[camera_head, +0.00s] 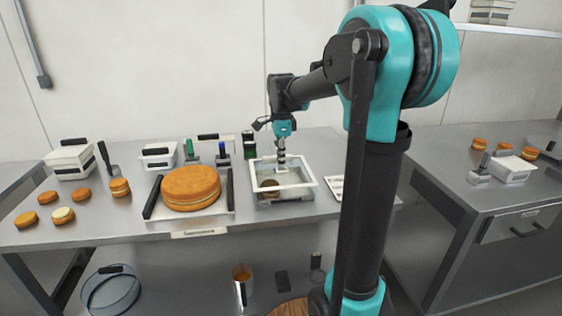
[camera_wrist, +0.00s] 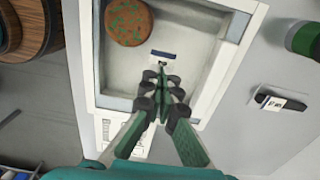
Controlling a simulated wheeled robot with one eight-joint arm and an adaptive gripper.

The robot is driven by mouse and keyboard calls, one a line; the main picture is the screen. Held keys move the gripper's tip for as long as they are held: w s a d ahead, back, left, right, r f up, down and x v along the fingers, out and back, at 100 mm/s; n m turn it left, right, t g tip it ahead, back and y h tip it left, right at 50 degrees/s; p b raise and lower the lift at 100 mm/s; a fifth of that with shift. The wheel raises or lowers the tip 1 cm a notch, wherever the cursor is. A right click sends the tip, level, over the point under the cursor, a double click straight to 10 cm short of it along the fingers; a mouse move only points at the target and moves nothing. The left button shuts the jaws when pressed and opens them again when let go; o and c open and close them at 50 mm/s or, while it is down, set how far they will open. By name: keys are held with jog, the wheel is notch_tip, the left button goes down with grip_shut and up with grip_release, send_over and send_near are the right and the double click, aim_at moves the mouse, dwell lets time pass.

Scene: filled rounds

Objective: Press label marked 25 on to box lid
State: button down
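The box (camera_head: 300,192) with clear walls and a pale rim stands on the middle of the bench; its pale rim (camera_wrist: 247,50) also shows in the wrist view. A small white label (camera_wrist: 163,56) with a dark blue band lies flat over the clear lid area, right at my fingertips. Its number is too small to read. My gripper (camera_wrist: 161,90) points down inside the rim, fingers close together, with the label's near edge between the tips. In the head view my gripper (camera_head: 282,168) is over the box. Whether the label touches the lid is hard to tell.
A brown round with green specks (camera_wrist: 128,22) shows beneath the clear area. A white printed sheet (camera_head: 335,187) lies right of the box. A large filled round (camera_head: 190,188) sits on a tray to the left. A dark-handled tag (camera_wrist: 280,101) lies beside the box.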

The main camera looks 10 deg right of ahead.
jog(key=shift+f, duration=0.55)
dwell(1.2)
notch_tip(320, 180, up, 8)
dwell(1.2)
